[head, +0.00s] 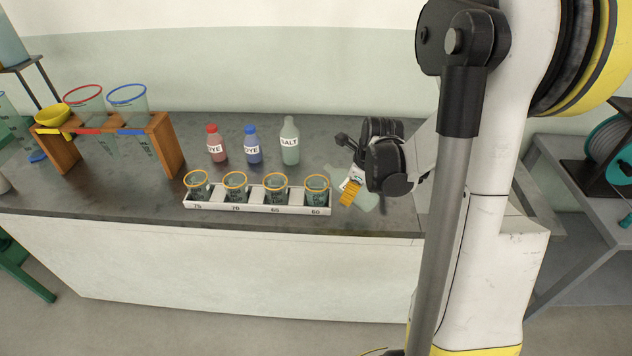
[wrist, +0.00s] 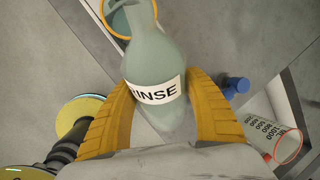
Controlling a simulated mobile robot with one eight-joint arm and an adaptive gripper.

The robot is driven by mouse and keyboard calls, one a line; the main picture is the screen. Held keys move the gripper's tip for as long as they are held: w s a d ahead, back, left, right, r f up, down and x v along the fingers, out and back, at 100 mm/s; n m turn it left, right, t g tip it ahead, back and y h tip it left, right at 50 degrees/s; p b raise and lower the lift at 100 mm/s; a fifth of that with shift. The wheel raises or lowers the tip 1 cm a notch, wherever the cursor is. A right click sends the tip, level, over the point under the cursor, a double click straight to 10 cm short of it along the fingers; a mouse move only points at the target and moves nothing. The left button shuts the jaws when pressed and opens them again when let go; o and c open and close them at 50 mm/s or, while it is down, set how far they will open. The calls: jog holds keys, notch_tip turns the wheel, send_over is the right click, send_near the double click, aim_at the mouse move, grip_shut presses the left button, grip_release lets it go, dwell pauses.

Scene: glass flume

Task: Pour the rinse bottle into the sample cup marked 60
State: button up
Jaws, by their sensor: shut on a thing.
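The sample cup marked 60 (head: 317,193) is an orange-rimmed clear cup at the right end of a white tray (head: 257,208). My gripper (head: 350,190) is just right of this cup and shut on the pale green rinse bottle (head: 368,203). The bottle is tilted, its upper part leaning left towards the cup. In the wrist view the rinse bottle (wrist: 153,50) sits between the yellow fingers (wrist: 160,105), its label partly covered. Its neck overlaps an orange-rimmed cup (wrist: 108,12) at the top. I cannot tell whether liquid is flowing.
More orange-rimmed cups (head: 235,188) stand in the tray to the left. Behind are a red dye bottle (head: 216,147), a blue dye bottle (head: 253,148) and a salt bottle (head: 289,143). A wooden rack (head: 165,145) with funnels stands left. The counter in front of the tray is narrow.

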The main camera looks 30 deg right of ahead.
jog(key=shift+s+d+f+g+h, duration=0.3)
jog(key=shift+g+h, duration=0.2)
jog(key=shift+g, duration=0.2)
dwell(1.3)
